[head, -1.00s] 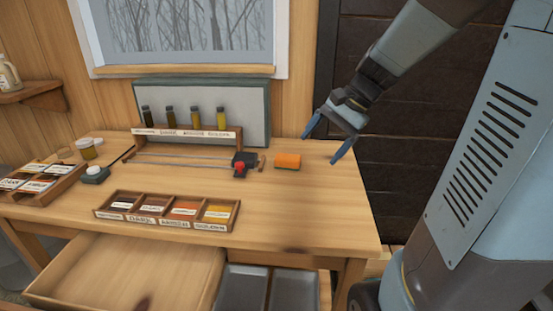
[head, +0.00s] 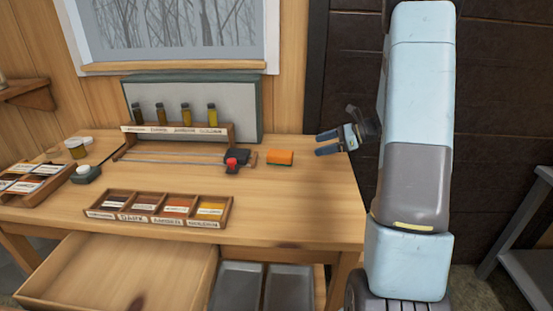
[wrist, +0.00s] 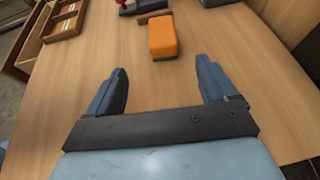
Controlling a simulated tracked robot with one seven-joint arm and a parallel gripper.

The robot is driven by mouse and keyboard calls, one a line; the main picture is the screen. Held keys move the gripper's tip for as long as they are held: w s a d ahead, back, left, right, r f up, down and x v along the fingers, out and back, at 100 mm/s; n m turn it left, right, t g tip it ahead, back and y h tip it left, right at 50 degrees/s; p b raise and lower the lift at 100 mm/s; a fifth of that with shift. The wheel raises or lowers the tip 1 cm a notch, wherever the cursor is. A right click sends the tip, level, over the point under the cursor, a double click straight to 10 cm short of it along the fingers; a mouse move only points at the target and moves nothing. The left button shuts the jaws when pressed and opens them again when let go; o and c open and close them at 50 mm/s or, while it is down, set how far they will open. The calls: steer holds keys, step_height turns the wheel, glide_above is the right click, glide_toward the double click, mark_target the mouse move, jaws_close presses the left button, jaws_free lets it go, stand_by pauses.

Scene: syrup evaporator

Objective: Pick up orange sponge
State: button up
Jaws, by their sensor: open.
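The orange sponge (head: 280,158) lies flat on the wooden table, toward its right side, with a thin green layer showing along its edge. In the wrist view the sponge (wrist: 162,37) lies ahead of my gripper (wrist: 162,88), roughly centred between the two blue fingers and beyond their tips. My gripper (head: 319,143) also shows in the head view at the table's right edge, to the right of the sponge and pointing left. Its fingers are apart, with nothing between them. They do not touch the sponge.
A dark block with a red knob (head: 235,161) sits just left of the sponge. A rack with several bottles (head: 180,140) stands behind. A labelled compartment tray (head: 160,221) lies at the front, above an open drawer (head: 125,270). The tabletop right of the sponge is clear.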

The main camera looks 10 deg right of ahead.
mark_target(289, 153)
steer(key=shift+w+d+f, duration=0.1)
steer(key=shift+w+f, duration=0.1)
steer(key=shift+f, duration=0.05)
steer(key=shift+w+a+f, duration=0.15)
steer(key=shift+a+f, duration=0.05)
steer(key=shift+a, duration=0.05)
steer(key=x, duration=1.3)
steer(key=shift+w+r, duration=0.1)
steer(key=shift+w, duration=0.05)
steer(key=shift+d, duration=0.1)
steer(key=c, duration=1.1)
steer(key=shift+o, duration=0.2)
steer(key=shift+r, duration=0.15)
